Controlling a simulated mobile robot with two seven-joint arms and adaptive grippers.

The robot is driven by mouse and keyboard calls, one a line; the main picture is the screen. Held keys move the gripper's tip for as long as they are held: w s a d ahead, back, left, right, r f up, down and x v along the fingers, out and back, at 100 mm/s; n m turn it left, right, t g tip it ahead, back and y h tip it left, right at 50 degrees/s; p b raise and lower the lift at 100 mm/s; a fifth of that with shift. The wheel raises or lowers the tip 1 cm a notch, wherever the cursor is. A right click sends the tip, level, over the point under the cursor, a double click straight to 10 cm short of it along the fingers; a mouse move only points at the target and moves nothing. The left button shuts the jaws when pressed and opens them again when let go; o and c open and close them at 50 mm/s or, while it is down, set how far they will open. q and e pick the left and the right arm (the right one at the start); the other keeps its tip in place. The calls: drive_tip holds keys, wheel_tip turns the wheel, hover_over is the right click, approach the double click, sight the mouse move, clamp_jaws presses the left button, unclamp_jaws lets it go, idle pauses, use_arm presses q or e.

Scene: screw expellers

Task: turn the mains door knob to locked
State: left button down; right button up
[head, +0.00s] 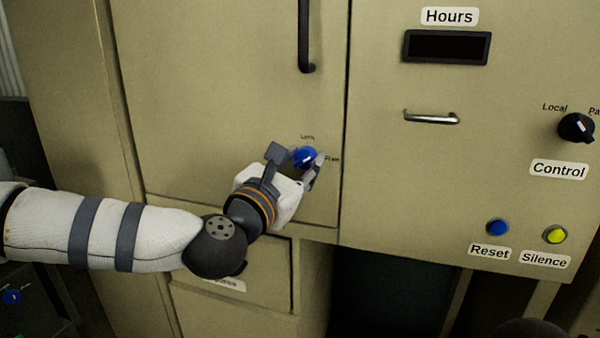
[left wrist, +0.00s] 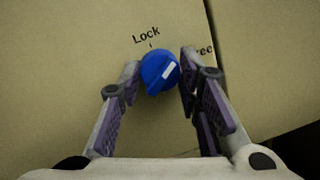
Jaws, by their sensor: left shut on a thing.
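The blue door knob (head: 305,156) sits low on the beige cabinet door (head: 225,110) in the head view. It also shows in the left wrist view (left wrist: 157,74), with a white mark on its right part. The word "Lock" stands above the knob, and a partly hidden "Free" label is to its right. The white mark points up and right, nearer the "Free" side than straight up to "Lock". My left gripper (head: 295,163) is shut on the knob, one finger on each side. My right gripper is not in view.
A dark vertical handle (head: 306,40) is above the knob. To the right is a panel with an Hours display (head: 447,47), a metal handle (head: 431,118), a black Control knob (head: 576,127), a blue Reset button (head: 497,227) and a yellow Silence button (head: 555,235).

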use_arm(q)
drive_tip(key=n+b, duration=0.1)
drive_tip(key=n, duration=0.1)
drive_tip(key=n+b, duration=0.3)
drive_tip(key=n, duration=0.1)
drive_tip(key=shift+f+t+y, duration=0.35)
drive_tip(key=shift+t+y, duration=0.05)
drive_tip(key=n+b, duration=0.2)
drive_tip(key=n, duration=0.1)
drive_tip(key=shift+r+n+b, duration=0.1)
drive_tip(key=shift+n+b, duration=0.2)
drive_tip(key=shift+n, duration=0.1)
drive_tip(key=shift+r+n+y+b, duration=0.1)
drive_tip(key=shift+n+y+b, duration=0.4)
drive_tip(key=shift+n, duration=0.5)
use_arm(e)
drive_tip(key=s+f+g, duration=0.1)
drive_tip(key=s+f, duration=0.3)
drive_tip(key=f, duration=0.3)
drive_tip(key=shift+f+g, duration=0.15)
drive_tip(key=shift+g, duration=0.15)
use_arm(q)
drive_tip(key=shift+r+n, duration=0.1)
drive_tip(key=shift+n, duration=0.2)
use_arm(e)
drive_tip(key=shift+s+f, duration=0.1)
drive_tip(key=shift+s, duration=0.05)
